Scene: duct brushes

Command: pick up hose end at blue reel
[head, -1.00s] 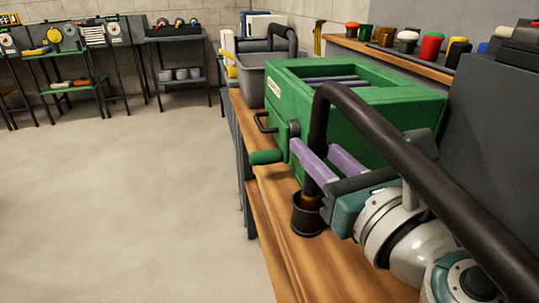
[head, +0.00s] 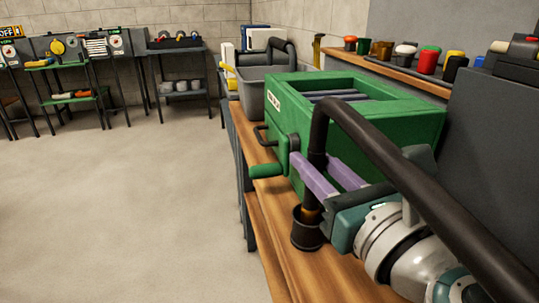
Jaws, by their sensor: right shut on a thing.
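A thick dark hose (head: 400,165) rises from the lower right, bends over and drops to its end. Below the bend, a brown section (head: 311,214) leads into a wide black cuff (head: 306,236) at the wooden bench. My right gripper (head: 320,172), with pale purple fingers, is shut on the downward stretch of hose just above the brown section. I cannot tell whether the cuff touches the bench. No blue reel is in view. My left gripper is not in view.
A green box-shaped machine (head: 390,125) with a crank handle stands on the wooden bench (head: 290,262) right behind the gripper. A grey bin (head: 256,84) stands beyond it. Dark panels rise at the right. The floor (head: 120,210) at the left is clear.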

